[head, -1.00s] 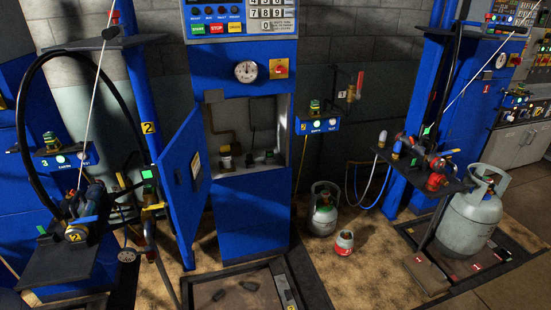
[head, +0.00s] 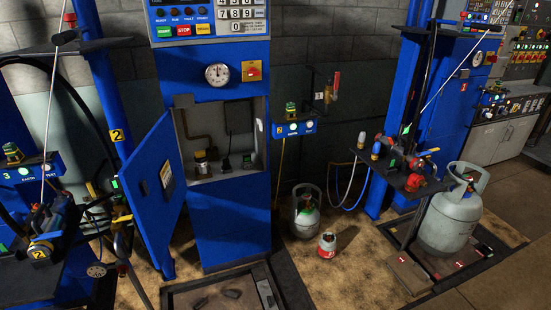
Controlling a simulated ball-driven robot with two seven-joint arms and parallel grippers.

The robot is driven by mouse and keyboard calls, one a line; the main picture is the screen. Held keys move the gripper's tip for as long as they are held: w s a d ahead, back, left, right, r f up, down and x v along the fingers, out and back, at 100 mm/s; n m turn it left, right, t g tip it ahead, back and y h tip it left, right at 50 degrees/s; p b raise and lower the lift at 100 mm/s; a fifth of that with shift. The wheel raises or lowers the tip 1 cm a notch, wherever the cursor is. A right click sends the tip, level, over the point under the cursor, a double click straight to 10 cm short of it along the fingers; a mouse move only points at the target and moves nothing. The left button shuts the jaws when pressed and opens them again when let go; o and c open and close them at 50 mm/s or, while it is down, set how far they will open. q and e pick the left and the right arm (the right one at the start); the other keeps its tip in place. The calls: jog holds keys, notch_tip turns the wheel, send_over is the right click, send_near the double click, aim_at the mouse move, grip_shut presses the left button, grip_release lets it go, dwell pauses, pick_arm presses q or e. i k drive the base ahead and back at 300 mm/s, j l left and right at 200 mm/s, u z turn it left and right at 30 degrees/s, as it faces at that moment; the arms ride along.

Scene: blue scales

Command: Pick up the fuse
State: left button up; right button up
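The blue cabinet (head: 230,218) of the middle scale stands with its door (head: 160,195) swung open to the left. Inside its lit recess, several small items stand on the floor: a pale and dark cylinder (head: 201,163) at the left, a dark piece (head: 225,164) in the middle and another dark piece (head: 247,161) at the right. Which of them is the fuse, I cannot tell at this size. Neither of my grippers shows in the head view.
A grey-green gas bottle (head: 306,214) and a small red and white canister (head: 327,244) stand on the floor right of the cabinet. A large grey cylinder (head: 458,215) stands on the right scale. A low dark-framed platform (head: 225,296) lies before the cabinet.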

aim_at(246, 157)
jog(key=i+l+z, duration=0.25)
jog(key=z, duration=0.2)
jog(key=i+l+z, duration=0.25)
jog(key=z, duration=0.2)
jog(key=i+l+z, duration=0.1)
jog(key=i+z, duration=0.3)
jog(key=i+l+u, duration=0.1)
jog(key=i+u, duration=0.15)
jog(key=i, duration=0.2)
jog(key=i+l+u, duration=0.15)
jog(key=i+u, duration=0.15)
jog(key=i, duration=0.15)
